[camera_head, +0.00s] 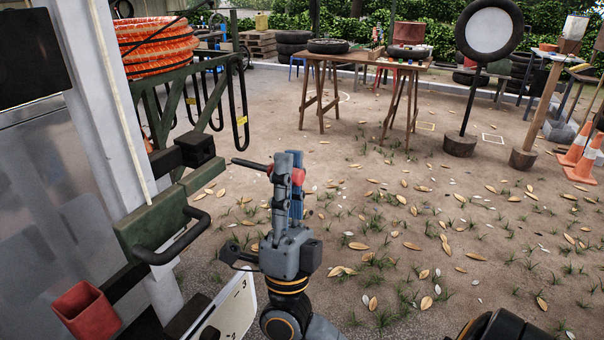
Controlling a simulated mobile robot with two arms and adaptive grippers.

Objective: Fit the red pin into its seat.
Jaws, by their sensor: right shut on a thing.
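My right gripper (289,165) stands upright in the middle of the head view. It is shut on the red pin (298,176), whose red part shows at the fingers. A dark shaft (249,164) sticks out to the left from the fingers, roughly level. A black block (196,148) on the cart's green frame is left of the shaft tip and looks like the seat; its opening is not clear. The tip appears apart from the block in the picture; the depth between them is hard to judge. My left gripper is not in view.
The cart's green frame (150,215) carries a black handle (178,240) below the block. A red square tube (86,312) is at lower left. A coiled orange hose (155,42) sits above. Open ground lies to the right; a wooden table (324,58) stands far back.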

